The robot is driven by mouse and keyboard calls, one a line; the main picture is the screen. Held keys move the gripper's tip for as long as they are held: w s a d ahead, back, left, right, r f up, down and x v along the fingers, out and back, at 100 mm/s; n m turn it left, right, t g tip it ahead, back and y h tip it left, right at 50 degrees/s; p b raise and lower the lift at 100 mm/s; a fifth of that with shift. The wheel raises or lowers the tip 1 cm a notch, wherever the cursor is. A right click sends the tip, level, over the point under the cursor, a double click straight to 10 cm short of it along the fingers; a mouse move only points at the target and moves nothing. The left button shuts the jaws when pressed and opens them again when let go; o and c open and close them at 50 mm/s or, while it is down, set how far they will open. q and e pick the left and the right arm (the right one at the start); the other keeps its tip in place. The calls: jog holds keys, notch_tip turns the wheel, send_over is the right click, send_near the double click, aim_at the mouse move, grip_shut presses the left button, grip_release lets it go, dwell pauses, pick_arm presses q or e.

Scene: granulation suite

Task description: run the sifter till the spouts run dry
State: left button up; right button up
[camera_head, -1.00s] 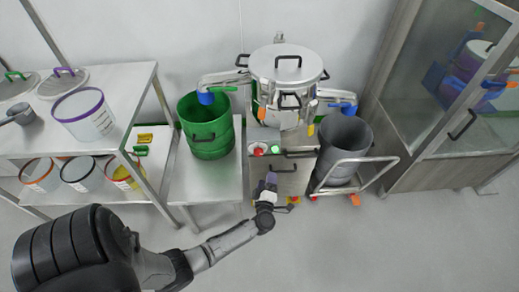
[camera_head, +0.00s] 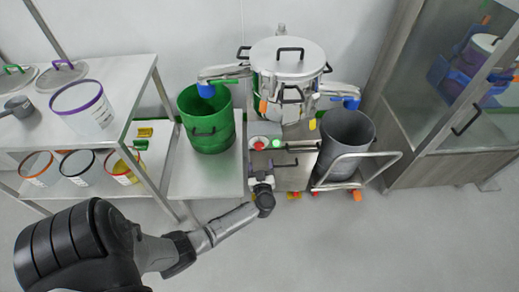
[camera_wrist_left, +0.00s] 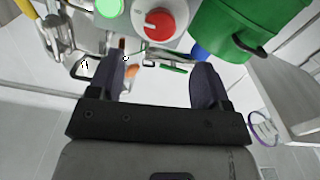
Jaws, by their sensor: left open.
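The steel sifter (camera_head: 289,60) stands at the back wall with its lid on. Its left spout has a blue end (camera_head: 206,90) over a green bucket (camera_head: 206,135). Its right spout's blue end (camera_head: 351,102) is over a grey bin (camera_head: 346,138). I cannot tell whether anything flows from either spout. On the sifter's front are a red knob (camera_head: 258,143) and a green button (camera_head: 277,143). My left gripper (camera_head: 262,178) is open and empty just below them. In the left wrist view, the red knob (camera_wrist_left: 160,24) and green button (camera_wrist_left: 109,8) are ahead of its fingers, apart from them.
The green bucket stands on a low steel table (camera_head: 205,182). The grey bin sits on a wheeled cart with a rail (camera_head: 372,156). A steel shelf (camera_head: 150,85) with several tubs is at the left. A glass-fronted cabinet (camera_head: 440,165) is at the right. The front floor is clear.

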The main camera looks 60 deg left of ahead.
aim_at(260, 148)
pick_arm(q)
jog(key=b+x, duration=0.3)
jog(key=x, duration=0.5)
jog(key=shift+a, duration=0.1)
jog(key=shift+w+a, duration=0.35)
jog(key=shift+a, duration=0.2)
jog(key=shift+c, duration=0.3)
